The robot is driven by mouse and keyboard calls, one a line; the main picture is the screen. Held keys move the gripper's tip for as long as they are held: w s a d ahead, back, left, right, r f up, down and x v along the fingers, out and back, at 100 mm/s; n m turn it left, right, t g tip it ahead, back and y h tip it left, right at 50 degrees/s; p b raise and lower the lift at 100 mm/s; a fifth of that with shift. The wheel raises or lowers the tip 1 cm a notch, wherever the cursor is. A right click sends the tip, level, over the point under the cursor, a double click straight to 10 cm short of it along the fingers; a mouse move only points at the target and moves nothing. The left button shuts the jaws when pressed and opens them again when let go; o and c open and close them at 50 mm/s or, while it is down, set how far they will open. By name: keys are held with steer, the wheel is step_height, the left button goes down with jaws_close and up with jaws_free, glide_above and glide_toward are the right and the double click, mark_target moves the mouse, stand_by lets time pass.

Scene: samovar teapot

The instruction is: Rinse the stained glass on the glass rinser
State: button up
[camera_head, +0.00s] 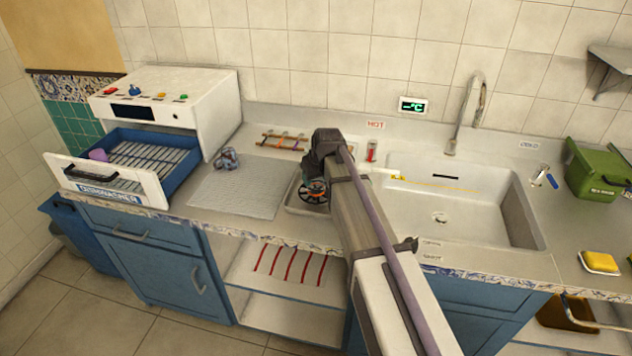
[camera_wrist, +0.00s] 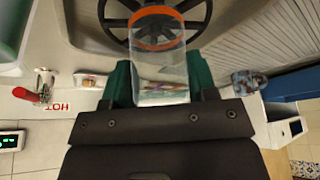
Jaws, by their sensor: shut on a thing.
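My gripper (camera_wrist: 160,82) is shut on a clear glass (camera_wrist: 160,62) with an orange rim, one green finger on each side. The glass's rim end points at the dark spoked glass rinser (camera_wrist: 120,35); I cannot tell whether it touches. Brownish marks show through the glass near its base. In the head view, the rinser (camera_head: 314,191) sits in a small basin (camera_head: 299,203) left of the sink, with my gripper (camera_head: 322,165) right above it. My arm hides part of the basin, and the glass is hardly readable there.
The sink (camera_head: 455,205) with a tall tap (camera_head: 470,112) is on the right. A red-handled tap (camera_head: 371,151) labelled HOT stands behind. A ribbed mat (camera_head: 235,188) holds a patterned cup (camera_head: 227,158). An open dishwasher drawer (camera_head: 140,160) is at the left.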

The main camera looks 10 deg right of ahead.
steer(key=shift+c, duration=1)
steer(key=shift+r+p, duration=1.5)
steer(key=shift+r+p, duration=2.25)
